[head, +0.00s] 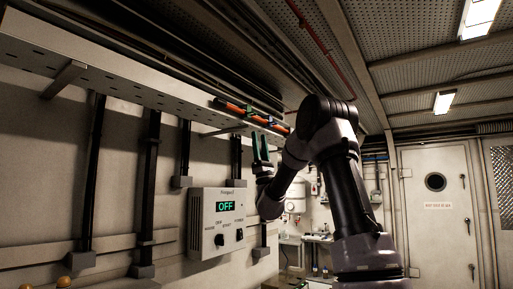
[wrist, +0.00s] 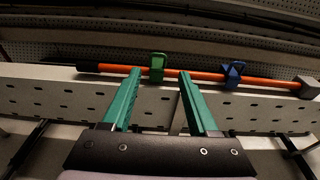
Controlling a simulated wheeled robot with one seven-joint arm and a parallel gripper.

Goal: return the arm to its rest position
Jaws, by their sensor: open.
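My gripper (head: 262,149) has green fingers and is raised in front of the left wall, just above and right of the control box. In the wrist view my gripper (wrist: 161,73) is open, with nothing between its two fingers. Its fingertips point toward an orange-handled tool (wrist: 205,76) held along the front of the perforated shelf by a green clip (wrist: 157,66) and a blue clip (wrist: 233,74). Whether the fingertips touch the tool or shelf, I cannot tell. The arm is mine and is bent, rising from the lower right in the head view.
A control box (head: 216,223) reading OFF hangs on the wall below my gripper. The perforated shelf (head: 110,62) runs along the wall above. A white door (head: 439,222) stands at the far right. A sink area (head: 317,238) is at the back. Open room lies right of my arm.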

